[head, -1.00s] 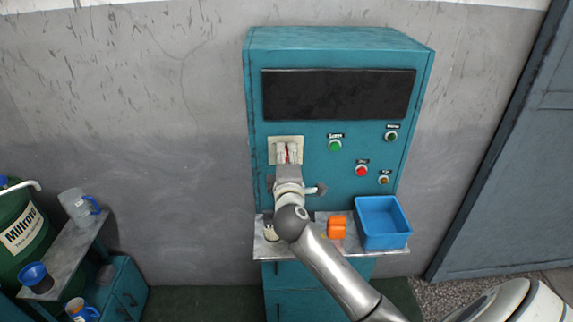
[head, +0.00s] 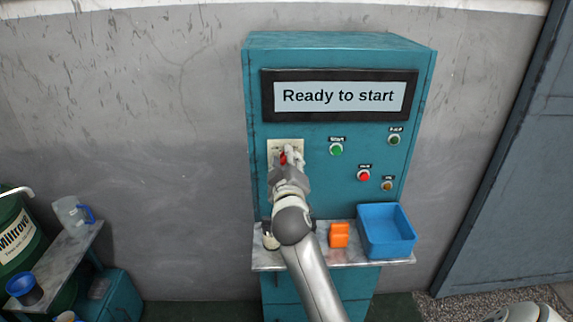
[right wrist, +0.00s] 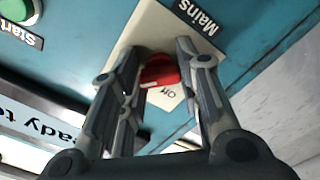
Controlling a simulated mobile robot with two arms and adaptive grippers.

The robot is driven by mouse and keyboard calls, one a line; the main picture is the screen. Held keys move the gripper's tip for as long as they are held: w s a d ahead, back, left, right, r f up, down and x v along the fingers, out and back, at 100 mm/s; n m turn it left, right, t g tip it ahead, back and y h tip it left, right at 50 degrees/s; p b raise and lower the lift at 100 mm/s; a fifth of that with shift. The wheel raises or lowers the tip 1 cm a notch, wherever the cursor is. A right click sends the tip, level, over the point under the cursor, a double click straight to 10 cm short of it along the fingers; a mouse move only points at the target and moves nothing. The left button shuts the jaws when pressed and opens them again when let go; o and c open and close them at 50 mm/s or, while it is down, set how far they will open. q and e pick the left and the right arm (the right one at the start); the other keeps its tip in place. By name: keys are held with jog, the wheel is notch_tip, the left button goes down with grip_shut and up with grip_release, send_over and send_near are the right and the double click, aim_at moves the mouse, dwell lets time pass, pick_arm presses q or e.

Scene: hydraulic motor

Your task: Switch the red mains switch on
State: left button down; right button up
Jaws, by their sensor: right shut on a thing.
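The red mains switch (head: 283,158) sits on a cream plate (head: 272,150) at the left of the teal cabinet's front. The cabinet's display (head: 338,97) is lit and reads "Ready to start". My left gripper is in neither view.
Green (head: 336,149) and red (head: 364,175) buttons are right of the switch. An orange block (head: 339,235) and a blue bin (head: 388,252) stand on the ledge below. A shelf with a jug (head: 72,213) is at the left.

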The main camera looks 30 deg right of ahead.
dwell(0.4)
jog(key=o, duration=1)
jog(key=v, duration=1.2)
jog(key=shift+f, duration=0.1)
